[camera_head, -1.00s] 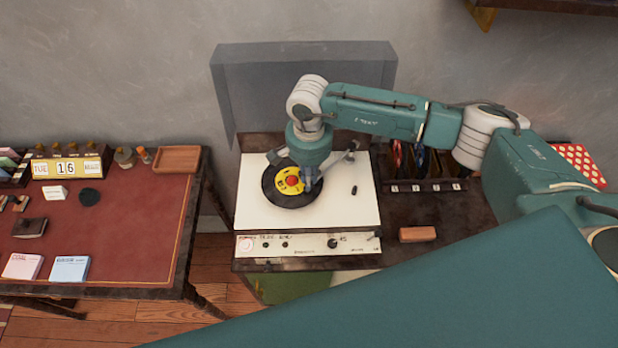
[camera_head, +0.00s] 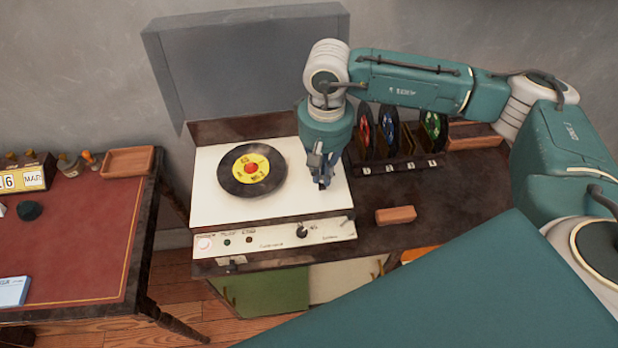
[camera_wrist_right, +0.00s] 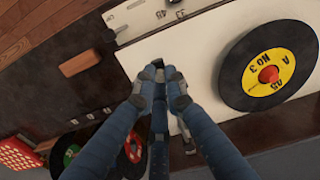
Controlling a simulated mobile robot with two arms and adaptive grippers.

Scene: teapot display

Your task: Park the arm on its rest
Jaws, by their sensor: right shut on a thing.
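The record player (camera_head: 215,205) has a white top with a black record (camera_head: 235,185) on it, with a yellow label and red centre; the record also shows in the right wrist view (camera_wrist_right: 232,85). My right gripper (camera_head: 322,184) is at the right side of the white top, clear of the record. In the right wrist view its fingertips (camera_wrist_right: 160,74) are shut together on the tone arm, which they and the hand mostly hide. I cannot make out the arm's rest. My left gripper is out of view.
Several records stand in a rack (camera_head: 400,168) behind and right of the player. A reddish-brown block (camera_head: 396,215) lies on the dark cabinet top (camera_head: 450,195). The translucent lid (camera_head: 240,70) stands raised at the back. A red-topped desk (camera_head: 85,235) is at left.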

